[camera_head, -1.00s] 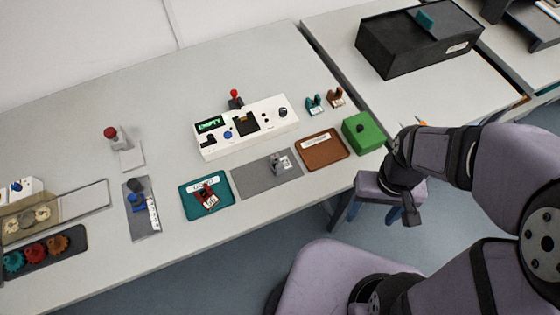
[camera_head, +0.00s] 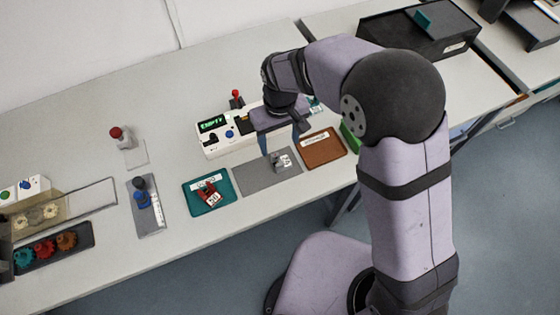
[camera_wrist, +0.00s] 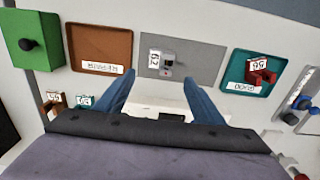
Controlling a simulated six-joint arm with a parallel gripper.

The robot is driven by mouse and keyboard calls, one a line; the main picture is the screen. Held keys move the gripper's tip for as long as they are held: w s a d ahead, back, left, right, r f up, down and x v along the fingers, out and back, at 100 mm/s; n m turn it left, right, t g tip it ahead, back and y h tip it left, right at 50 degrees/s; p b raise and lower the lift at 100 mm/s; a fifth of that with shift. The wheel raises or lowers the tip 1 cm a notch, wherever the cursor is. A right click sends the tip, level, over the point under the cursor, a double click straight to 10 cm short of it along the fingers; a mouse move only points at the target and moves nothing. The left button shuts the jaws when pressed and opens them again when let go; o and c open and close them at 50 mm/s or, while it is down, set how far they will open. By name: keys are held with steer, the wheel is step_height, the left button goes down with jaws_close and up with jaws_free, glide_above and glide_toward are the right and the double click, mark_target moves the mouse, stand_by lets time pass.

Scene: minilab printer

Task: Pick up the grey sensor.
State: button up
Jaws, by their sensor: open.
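The grey sensor (camera_head: 277,160) stands on a grey mat (camera_head: 254,180) on the bench, with a white numbered label beside it. In the wrist view the sensor (camera_wrist: 168,62) is on the mat (camera_wrist: 205,42), ahead of my fingers and roughly centred between them. My gripper (camera_head: 281,148) is over the bench, above the sensor and near the white console. Its two blue fingers (camera_wrist: 158,85) are spread apart with nothing between them. The gripper and forearm hide part of the console in the head view.
A teal tray (camera_head: 220,208) holding a red labelled part is left of the mat; a brown tray (camera_head: 322,146) is right. The white console (camera_head: 215,148) stands behind. A green box (camera_wrist: 30,42) is beyond the brown tray. A black box (camera_head: 400,32) sits on the far bench.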

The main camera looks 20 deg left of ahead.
mark_target(280, 160)
steer(key=shift+s+f+p, duration=0.1)
steer(key=shift+f+p, duration=1.55)
steer(key=shift+f, duration=2.1)
steer(key=c, duration=1.1)
